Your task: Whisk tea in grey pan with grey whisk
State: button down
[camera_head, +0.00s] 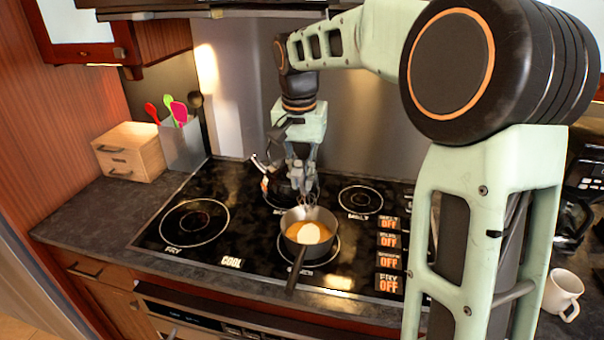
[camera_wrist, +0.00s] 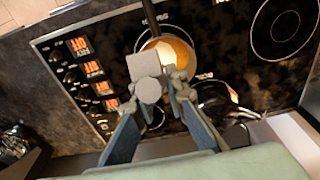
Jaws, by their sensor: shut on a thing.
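The grey pan (camera_head: 291,247) sits on the front middle burner of the black stovetop, its handle toward the front edge. It holds orange-brown liquid with a pale round patch, and it also shows in the wrist view (camera_wrist: 190,52). My gripper (camera_head: 302,172) is above the pan's back rim, pointing down. It is shut on the grey whisk (camera_head: 311,197), whose lower end is at or just above the back of the pan. In the wrist view the whisk's grey handle (camera_wrist: 149,88) is between my fingers (camera_wrist: 152,93). Whether the whisk touches the liquid is unclear.
A kettle (camera_head: 270,187) stands on the burner behind and left of the pan. The other visible burners are bare. OFF labels (camera_head: 388,260) line the stovetop's right side. A utensil holder (camera_head: 183,147) and wooden box (camera_head: 130,152) stand at left, a white mug (camera_head: 562,293) at right.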

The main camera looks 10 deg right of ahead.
notch_tip(320, 180, down, 12)
jog(key=b, duration=0.8)
jog(key=shift+w+d, duration=0.15)
jog(key=shift+w, duration=0.25)
dwell(0.5)
